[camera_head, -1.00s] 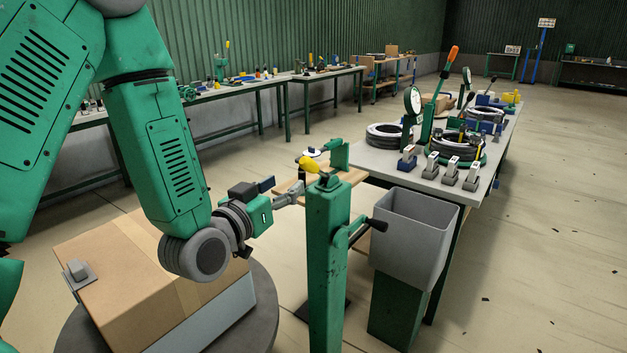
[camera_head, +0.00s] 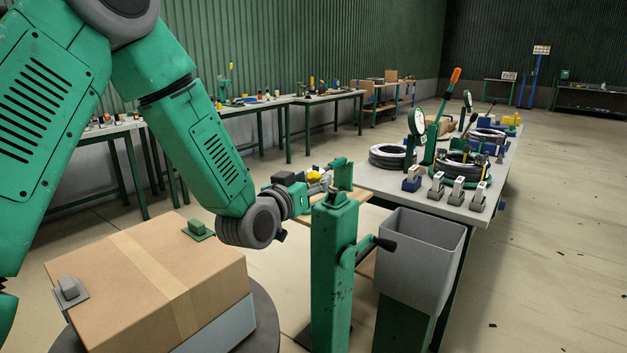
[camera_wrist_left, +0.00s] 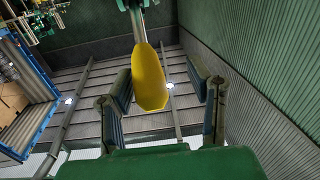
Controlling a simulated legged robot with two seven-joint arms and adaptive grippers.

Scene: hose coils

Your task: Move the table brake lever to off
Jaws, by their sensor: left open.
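A yellow lever handle (camera_head: 314,177) shows at the top of a green post (camera_head: 332,265) in the head view. In the left wrist view the yellow handle (camera_wrist_left: 150,78) hangs from a grey and green mount, between the two fingers. My left gripper (camera_wrist_left: 162,86) is open, with a finger on each side of the handle and gaps showing at both sides. In the head view my left gripper (camera_head: 308,185) is at the post's top, its fingers partly hidden. I cannot read any on or off marking. My right gripper is not in view.
A cardboard box (camera_head: 130,275) sits on a round turntable (camera_head: 262,325) left of the post. A black-handled crank (camera_head: 383,243) sticks out from the post's right side. A grey bin (camera_head: 425,245) stands beside it. A workbench (camera_head: 375,183) with hose coils (camera_head: 462,170) lies behind.

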